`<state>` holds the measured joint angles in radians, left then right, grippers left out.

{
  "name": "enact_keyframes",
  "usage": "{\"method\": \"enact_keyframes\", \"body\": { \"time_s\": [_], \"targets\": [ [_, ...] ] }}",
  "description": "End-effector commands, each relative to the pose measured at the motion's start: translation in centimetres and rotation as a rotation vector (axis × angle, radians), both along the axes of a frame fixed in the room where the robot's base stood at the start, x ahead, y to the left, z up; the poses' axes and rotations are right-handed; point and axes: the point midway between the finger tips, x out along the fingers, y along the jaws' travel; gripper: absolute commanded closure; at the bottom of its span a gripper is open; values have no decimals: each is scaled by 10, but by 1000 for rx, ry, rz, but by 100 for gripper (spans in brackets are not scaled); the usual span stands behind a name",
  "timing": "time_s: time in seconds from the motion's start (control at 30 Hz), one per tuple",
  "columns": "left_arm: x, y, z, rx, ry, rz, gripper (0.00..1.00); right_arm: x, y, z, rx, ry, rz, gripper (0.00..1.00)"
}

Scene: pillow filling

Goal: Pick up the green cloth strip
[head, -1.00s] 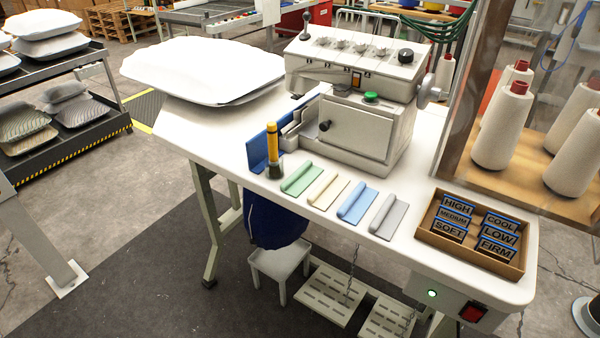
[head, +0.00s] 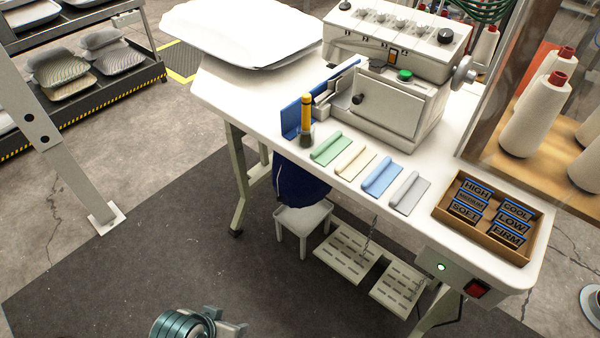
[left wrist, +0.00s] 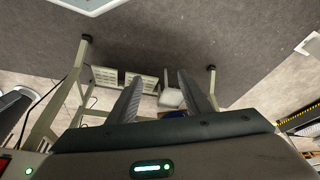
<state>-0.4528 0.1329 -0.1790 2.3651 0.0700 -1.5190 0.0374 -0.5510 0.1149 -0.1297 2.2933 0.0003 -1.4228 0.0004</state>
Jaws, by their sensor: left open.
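The green cloth strip (head: 330,148) lies on the white table (head: 228,88) near its front edge, leftmost in a row with a cream strip (head: 355,160), a blue strip (head: 382,177) and a grey strip (head: 409,192). My left gripper (head: 238,328) shows at the bottom of the head view, low in front of the table and well apart from the strip. In the left wrist view its two fingers (left wrist: 160,98) are spread with nothing between them. The strip does not show clearly in the left wrist view. My right gripper is out of view.
A yellow-handled brush (head: 306,118) stands just left of the green strip, by a blue plate. A white machine (head: 390,90) is behind the strips. A cardboard tray of labels (head: 487,240) is at right, a white pillow (head: 245,35) at back left. A stool (head: 303,222) stands below.

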Motion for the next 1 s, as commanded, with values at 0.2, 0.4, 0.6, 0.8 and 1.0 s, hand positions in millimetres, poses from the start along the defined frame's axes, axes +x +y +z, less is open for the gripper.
{"method": "enact_keyframes", "body": {
  "time_s": [0.2, 0.4, 0.6, 0.8, 1.0],
  "targets": [
    [30, -25, 29, -57, -28, -43, 55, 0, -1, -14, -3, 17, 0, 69],
    [63, -52, 48, -111, -52, -95, 55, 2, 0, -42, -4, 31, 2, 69],
    [112, -91, 77, -175, -85, -179, 55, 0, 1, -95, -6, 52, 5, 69],
    [163, -131, 116, -220, -106, -280, 55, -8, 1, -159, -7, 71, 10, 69],
    [204, -160, 158, -225, -107, -371, 55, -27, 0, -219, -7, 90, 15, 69]
  ]
}}
